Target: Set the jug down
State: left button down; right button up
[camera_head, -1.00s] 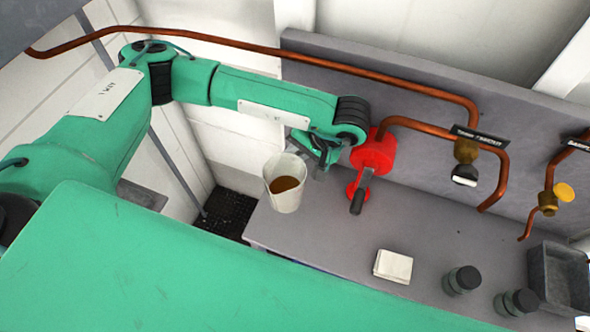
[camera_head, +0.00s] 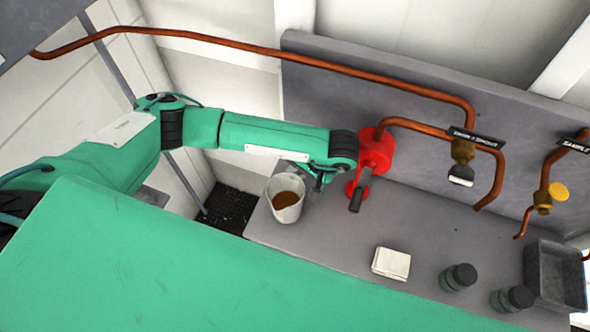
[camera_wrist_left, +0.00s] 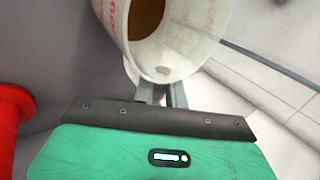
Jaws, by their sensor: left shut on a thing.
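The jug (camera_head: 286,208) is a whitish, translucent vessel with brown liquid inside. In the head view it is at the left end of the grey counter, close to the counter surface; I cannot tell whether its base touches. My left gripper (camera_head: 312,184) is shut on the jug at its right side, and the arm partly hides the fingers. In the left wrist view the jug (camera_wrist_left: 190,45) fills the top middle, with red markings on its wall, and the gripper fingers (camera_wrist_left: 160,93) meet it below its rim. My right gripper is not in view.
The grey counter (camera_head: 330,235) has free room in front of the jug. A red valve-like fixture (camera_head: 375,152) stands close right of the gripper. A white block (camera_head: 391,263), two dark-lidded jars (camera_head: 458,277), and a grey bin (camera_head: 556,275) are farther right. Copper pipes with taps run along the back panel.

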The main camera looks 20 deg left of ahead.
pick_arm(q)
jog(key=shift+f+b, duration=0.2)
jog(key=shift+b, duration=0.1)
jog(key=c, duration=1.4)
grip_release()
jog(key=shift+r, duration=0.1)
jog(key=shift+c, duration=0.2)
jog(key=shift+r+p, duration=0.2)
jog(key=shift+p, duration=0.15)
jog(key=shift+d+r, duration=0.15)
jog(key=shift+d, duration=0.05)
jog(key=b+v, duration=0.3)
jog(key=v, duration=0.8)
jog(key=shift+r+b, duration=0.2)
jog(key=shift+b, duration=0.1)
